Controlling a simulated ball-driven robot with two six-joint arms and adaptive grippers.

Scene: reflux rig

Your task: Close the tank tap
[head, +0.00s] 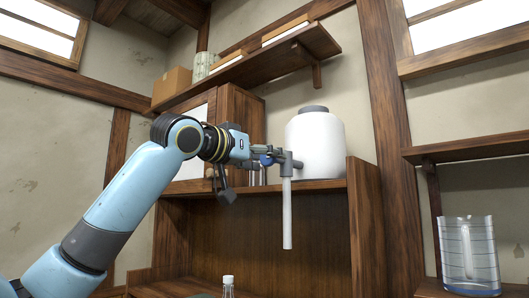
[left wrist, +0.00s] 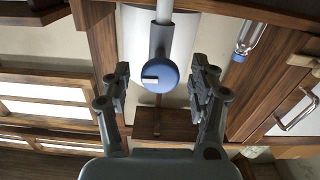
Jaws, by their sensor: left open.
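The white tank (head: 316,145) with a grey lid stands on the wooden shelf in the head view. Its grey tap (head: 287,166) sticks out at the left, with a white tube (head: 287,218) hanging straight down from it. The tap's round blue knob (head: 266,160) is partly hidden by my left gripper (head: 262,157). In the left wrist view the knob (left wrist: 161,76) faces me, with a small white mark at its left. My left gripper (left wrist: 161,72) is open, one finger on each side of the knob, with visible gaps. My right gripper is in neither view.
An upper shelf (head: 290,52) with boxes hangs above my left arm. A wooden upright (head: 365,225) stands right of the tank. A glass jug (head: 468,255) stands at the far right, and a small bottle (head: 228,288) is at the bottom.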

